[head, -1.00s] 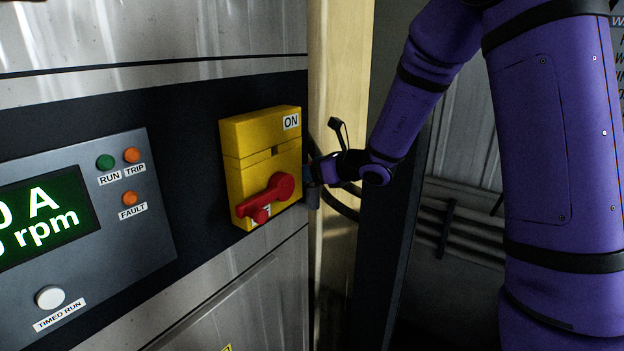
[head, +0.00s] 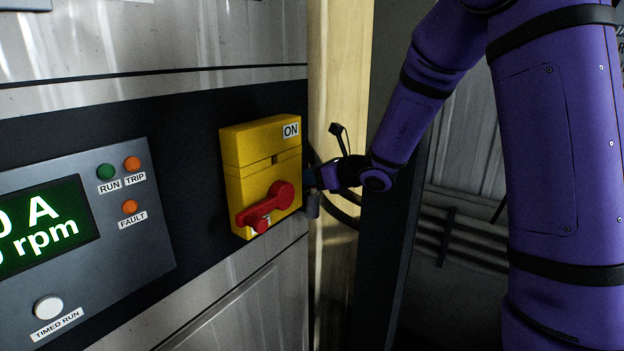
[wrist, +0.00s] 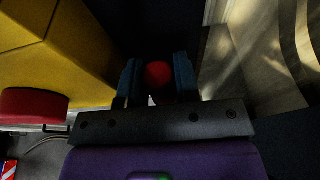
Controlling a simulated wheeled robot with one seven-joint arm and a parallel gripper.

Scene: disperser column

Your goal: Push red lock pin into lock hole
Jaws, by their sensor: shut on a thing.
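A yellow switch box (head: 236,160) marked ON stands out from the dark panel, with a red rotary handle (head: 281,196) pointing to the lower left. My gripper (head: 312,177) is close to the box's right side. In the wrist view my gripper (wrist: 157,82) is shut on a round red end, the red lock pin (wrist: 157,73), between its blue fingers. The pin's far part and the lock hole are hidden. I cannot tell whether the pin is in the hole.
A grey cylinder (head: 313,205) hangs just below my gripper. A pale upright post (head: 334,70) stands right behind the gripper. A control panel (head: 130,260) with a display and several buttons lies to the left. Pipes run along the wall at right.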

